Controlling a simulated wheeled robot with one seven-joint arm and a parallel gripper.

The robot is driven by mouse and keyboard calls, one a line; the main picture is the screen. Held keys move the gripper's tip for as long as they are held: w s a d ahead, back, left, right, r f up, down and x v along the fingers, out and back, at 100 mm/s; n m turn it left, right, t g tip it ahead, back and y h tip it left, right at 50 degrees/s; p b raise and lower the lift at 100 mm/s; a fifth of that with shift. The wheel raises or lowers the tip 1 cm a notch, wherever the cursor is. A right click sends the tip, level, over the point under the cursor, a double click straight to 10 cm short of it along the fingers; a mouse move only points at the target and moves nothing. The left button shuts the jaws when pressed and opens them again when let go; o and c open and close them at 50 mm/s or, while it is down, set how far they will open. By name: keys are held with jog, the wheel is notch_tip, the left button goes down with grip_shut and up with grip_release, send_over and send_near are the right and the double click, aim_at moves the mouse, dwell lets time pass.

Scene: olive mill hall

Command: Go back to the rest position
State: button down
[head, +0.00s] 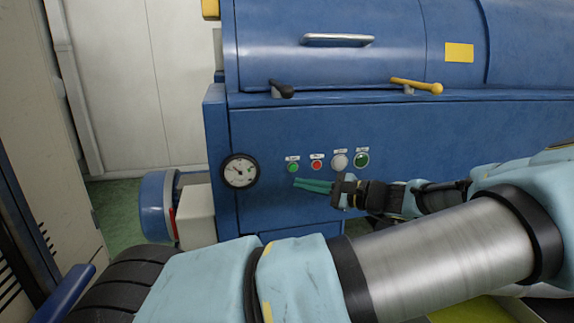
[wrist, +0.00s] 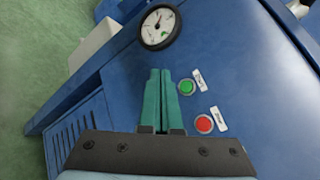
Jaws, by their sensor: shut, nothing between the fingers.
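My gripper (head: 313,186) has green fingers pressed together, with nothing between them. In the head view it is in front of the blue machine (head: 275,130), just below the green button (head: 293,167) and the red button (head: 316,165). In the wrist view my gripper (wrist: 159,74) points up the panel, with the green button (wrist: 186,87) close to the right of its fingertips and the red button (wrist: 204,124) lower right. I cannot tell whether the fingertips touch the panel. My arm reaches in from the right.
A round gauge (head: 240,171) is left of the buttons. A white lamp (head: 339,162) and a dark green one (head: 361,159) are to the right. Black (head: 282,89) and yellow (head: 418,86) levers stick out above. A blue motor (head: 156,206) stands at the machine's left on green floor.

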jog(key=s+a+f+n+g+h+p, duration=0.1)
jog(key=s+a+f+n+g+h, duration=0.3)
jog(key=a, duration=0.3)
jog(key=s+a+f+n+g+h, duration=0.1)
jog(key=s+a+f+n+g, duration=0.1)
jog(key=a+f+g, duration=0.5)
jog(key=s+a+r+n+t+h+p, duration=0.1)
jog(key=s+r+n+h, duration=0.5)
jog(key=r, duration=0.6)
jog(key=a+n+t+h, duration=0.1)
jog(key=a+n+h, duration=0.1)
jog(key=h, duration=0.1)
jog(key=shift+a+t, duration=0.2)
jog(key=shift+t, duration=0.1)
